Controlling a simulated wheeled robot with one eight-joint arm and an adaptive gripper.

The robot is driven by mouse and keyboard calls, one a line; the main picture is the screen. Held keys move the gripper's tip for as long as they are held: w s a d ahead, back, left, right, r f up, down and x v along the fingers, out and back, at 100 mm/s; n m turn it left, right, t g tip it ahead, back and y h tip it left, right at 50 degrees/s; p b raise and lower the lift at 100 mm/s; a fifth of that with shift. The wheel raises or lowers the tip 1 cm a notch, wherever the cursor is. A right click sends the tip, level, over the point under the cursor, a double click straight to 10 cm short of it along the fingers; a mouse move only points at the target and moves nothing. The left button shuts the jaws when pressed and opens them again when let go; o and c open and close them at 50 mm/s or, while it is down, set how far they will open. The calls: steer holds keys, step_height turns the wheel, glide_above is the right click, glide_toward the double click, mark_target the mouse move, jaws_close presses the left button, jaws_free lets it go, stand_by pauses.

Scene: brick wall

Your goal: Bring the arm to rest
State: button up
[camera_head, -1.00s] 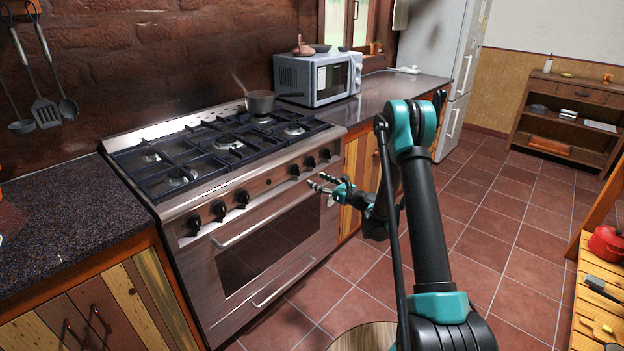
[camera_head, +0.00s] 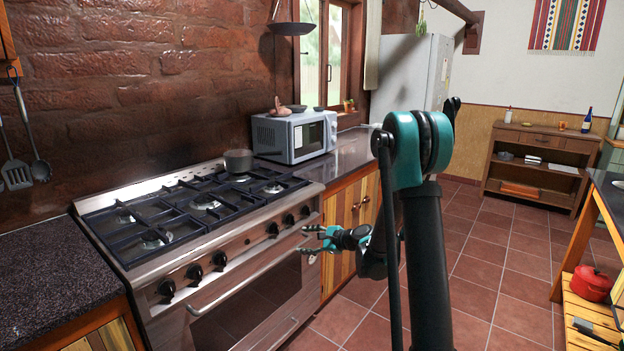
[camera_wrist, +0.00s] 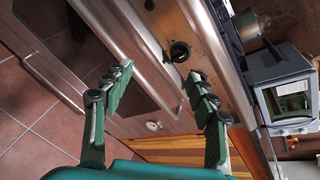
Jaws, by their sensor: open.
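My gripper (camera_head: 312,240) is open and empty in the head view, in front of the right end of the steel stove (camera_head: 240,265), near its oven handle and knobs. My arm (camera_head: 425,240) is folded, with its teal elbow high in front of the camera. In the wrist view my gripper's two green fingers (camera_wrist: 160,98) are spread apart. The stove's handle bar (camera_wrist: 150,55) and a knob (camera_wrist: 180,51) show beyond them. I cannot tell from these frames how large the gap to the stove front is.
A grey pot (camera_head: 238,162) stands on the back of the stove. A microwave (camera_head: 295,136) sits on the dark counter to its right. A low shelf (camera_head: 540,165) stands by the far wall. A wooden bench with a red pot (camera_head: 591,284) is at right. The tiled floor (camera_head: 500,260) between is clear.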

steer(key=s+d+f+n+g+h, duration=0.1)
steer(key=s+d+n+h, duration=0.2)
steer(key=s, duration=0.8)
steer(key=s+d+f+n+g+h, duration=0.1)
steer(key=s+d+n+h, duration=0.3)
steer(key=s+d+n, duration=0.4)
steer(key=s+d+f+n+g+h, duration=0.1)
steer(key=s+d+n+h, duration=0.3)
steer(key=s+d, duration=0.6)
steer(key=s+n+g, duration=0.1)
steer(key=s, duration=0.5)
steer(key=shift+s+d+n, duration=0.15)
steer(key=shift+s+n, duration=0.05)
steer(key=shift+n, duration=0.2)
steer(key=shift+f, duration=0.1)
